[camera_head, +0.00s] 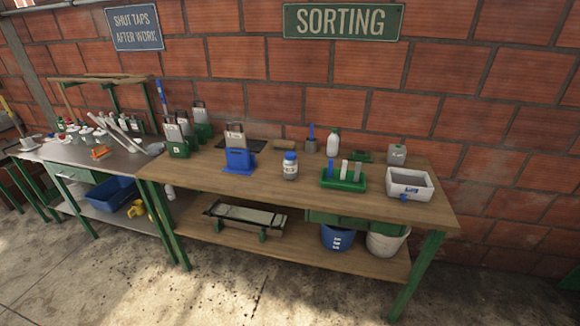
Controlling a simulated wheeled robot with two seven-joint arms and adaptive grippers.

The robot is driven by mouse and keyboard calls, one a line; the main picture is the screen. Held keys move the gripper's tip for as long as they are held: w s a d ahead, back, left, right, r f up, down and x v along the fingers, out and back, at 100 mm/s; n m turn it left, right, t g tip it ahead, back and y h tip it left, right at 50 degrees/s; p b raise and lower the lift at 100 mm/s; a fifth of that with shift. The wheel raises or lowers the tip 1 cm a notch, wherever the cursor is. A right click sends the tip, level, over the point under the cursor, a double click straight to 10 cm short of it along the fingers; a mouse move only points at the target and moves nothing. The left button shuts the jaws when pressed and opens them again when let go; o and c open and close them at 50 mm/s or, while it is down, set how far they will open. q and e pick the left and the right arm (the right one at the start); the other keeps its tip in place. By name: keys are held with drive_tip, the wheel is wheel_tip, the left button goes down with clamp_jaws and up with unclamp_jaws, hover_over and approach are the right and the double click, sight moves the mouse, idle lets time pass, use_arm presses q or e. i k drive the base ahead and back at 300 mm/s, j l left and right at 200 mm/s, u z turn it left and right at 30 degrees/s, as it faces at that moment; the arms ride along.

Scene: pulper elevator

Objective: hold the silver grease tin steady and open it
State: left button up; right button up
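A small grey, silver-looking container (397,154) with a greenish label and a darker top stands upright at the back right of the wooden sorting bench (228,182). It may be the grease tin, but its label is too small to read. A pale jar (290,168) with a blue lid stands upright near the bench's middle; its lid looks on. Neither of my grippers is in view, and nothing touches these containers.
A green rack (343,183) with upright pieces and a grey bin (409,187) stand at the bench's right. A blue holder (239,160) stands left of the jar. A white bottle (333,143) stands behind. The bench's front strip is clear.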

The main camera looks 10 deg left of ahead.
sight(290, 167)
drive_tip(key=i+j+z, duration=0.2)
drive_tip(key=j+z, duration=0.2)
drive_tip(key=j, duration=0.65)
drive_tip(key=j+z, duration=0.4)
drive_tip(key=j, duration=0.7)
drive_tip(key=j+z, duration=0.4)
drive_tip(key=j, duration=0.7)
